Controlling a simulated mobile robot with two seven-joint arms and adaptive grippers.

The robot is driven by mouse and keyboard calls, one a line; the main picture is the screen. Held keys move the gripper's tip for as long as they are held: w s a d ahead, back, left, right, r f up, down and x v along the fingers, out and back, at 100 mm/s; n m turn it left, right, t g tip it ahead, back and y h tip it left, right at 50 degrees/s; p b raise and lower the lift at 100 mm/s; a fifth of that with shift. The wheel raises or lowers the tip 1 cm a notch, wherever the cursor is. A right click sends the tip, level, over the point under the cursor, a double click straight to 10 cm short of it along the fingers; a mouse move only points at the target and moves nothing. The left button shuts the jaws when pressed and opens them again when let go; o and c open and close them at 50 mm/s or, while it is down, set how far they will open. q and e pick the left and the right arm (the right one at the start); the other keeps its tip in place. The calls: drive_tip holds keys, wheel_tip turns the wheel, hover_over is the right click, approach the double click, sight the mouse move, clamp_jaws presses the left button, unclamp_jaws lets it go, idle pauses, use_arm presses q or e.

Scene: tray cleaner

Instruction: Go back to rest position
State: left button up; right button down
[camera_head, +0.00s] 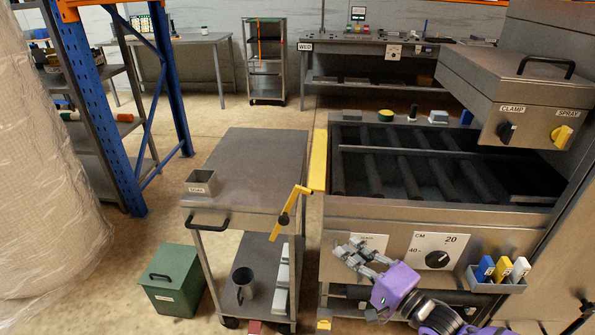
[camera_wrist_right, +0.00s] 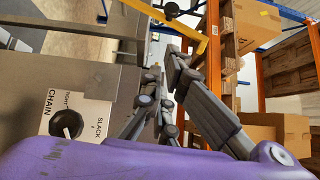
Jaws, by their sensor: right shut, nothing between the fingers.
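My right gripper (camera_head: 360,256) shows in the head view at the lower middle, in front of the tray cleaner's front panel. Its grey fingers are shut and hold nothing. In the right wrist view, the fingers (camera_wrist_right: 168,95) point away beside the panel, with the purple arm body below. The arm enters the head view from the lower right. My left gripper is not in view.
The tray cleaner (camera_head: 420,207) has a CM dial (camera_head: 438,258) close right of the gripper. A yellow bar with a lever (camera_head: 288,213) sticks out at its left end. A steel cart (camera_head: 250,165) stands left, with a green box (camera_head: 172,280) on the floor beside it.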

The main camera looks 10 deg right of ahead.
drive_tip(key=s+a+f+n+g+h, duration=0.3)
drive_tip(key=s+a+f+n+h, duration=0.1)
drive_tip(key=s+f+n, duration=0.9)
drive_tip(key=s+d+f+g+h, duration=0.15)
drive_tip(key=s+f, duration=0.25)
drive_tip(key=s, duration=0.6)
drive_tip(key=s+d+f+g+h, duration=0.1)
drive_tip(key=s+f+g+h, duration=0.15)
drive_tip(key=s, duration=0.75)
drive_tip(key=s+d+f+g+h, duration=0.15)
drive_tip(key=s+f, duration=0.35)
drive_tip(key=s, duration=0.5)
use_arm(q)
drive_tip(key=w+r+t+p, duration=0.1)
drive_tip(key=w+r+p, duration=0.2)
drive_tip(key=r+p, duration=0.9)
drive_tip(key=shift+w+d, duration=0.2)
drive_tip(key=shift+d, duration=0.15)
use_arm(e)
drive_tip(key=w+a+r+t, duration=0.1)
drive_tip(key=w+r, duration=0.4)
drive_tip(key=r, duration=0.7)
drive_tip(key=shift+a+r+y, duration=0.3)
drive_tip(key=shift+a+y, duration=0.1)
drive_tip(key=shift+y, duration=0.05)
